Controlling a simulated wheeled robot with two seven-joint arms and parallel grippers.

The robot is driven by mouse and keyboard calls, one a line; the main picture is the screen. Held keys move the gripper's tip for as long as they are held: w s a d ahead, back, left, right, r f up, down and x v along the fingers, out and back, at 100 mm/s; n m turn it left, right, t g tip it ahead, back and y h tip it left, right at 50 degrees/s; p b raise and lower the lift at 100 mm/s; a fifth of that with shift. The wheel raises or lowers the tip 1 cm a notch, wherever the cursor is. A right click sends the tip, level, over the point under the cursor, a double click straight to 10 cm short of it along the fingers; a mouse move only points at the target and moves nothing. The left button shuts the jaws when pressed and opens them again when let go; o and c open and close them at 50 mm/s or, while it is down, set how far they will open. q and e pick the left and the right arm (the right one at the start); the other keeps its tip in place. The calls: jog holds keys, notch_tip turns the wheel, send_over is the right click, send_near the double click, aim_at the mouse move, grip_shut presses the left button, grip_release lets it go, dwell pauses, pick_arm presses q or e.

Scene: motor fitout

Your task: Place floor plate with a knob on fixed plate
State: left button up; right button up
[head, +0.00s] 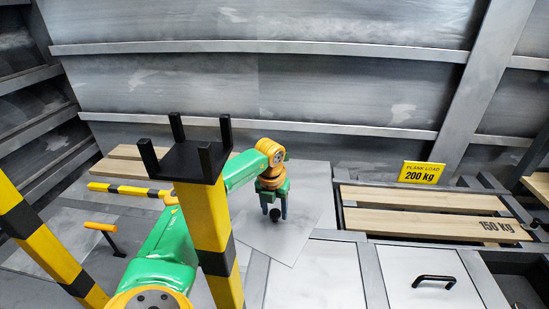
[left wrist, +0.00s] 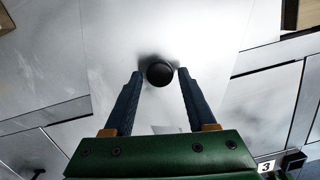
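The light grey floor plate (head: 303,228) with a dark round knob (head: 275,215) is in the middle of the head view, turned at an angle to the floor frames. My left gripper (head: 274,208) points down over it, its fingers at the knob. In the left wrist view the knob (left wrist: 160,73) sits between the two blue fingertips, with a narrow gap on each side, so the gripper looks open around it. A pale fixed plate (head: 315,280) shows below and right of the floor plate. My right gripper is not in view.
A yellow-black post (head: 207,225) with a black forked top stands in front of my left arm. Planks (head: 415,197) lie in a frame at right, under a yellow load sign (head: 422,172). A panel with a black handle (head: 433,281) is at lower right. An orange-handled lever (head: 100,227) stands left.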

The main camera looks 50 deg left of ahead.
aim_at(272, 225)
pick_arm(q)
jog(key=shift+o, duration=0.5)
jog(key=shift+r, duration=0.1)
notch_tip(272, 225, up, 12)
jog(key=s+p, duration=0.1)
jog(key=p, duration=0.3)
jog(key=shift+s+d+p, duration=0.2)
jog(key=shift+d+p, duration=0.1)
jog(key=shift+p, duration=0.1)
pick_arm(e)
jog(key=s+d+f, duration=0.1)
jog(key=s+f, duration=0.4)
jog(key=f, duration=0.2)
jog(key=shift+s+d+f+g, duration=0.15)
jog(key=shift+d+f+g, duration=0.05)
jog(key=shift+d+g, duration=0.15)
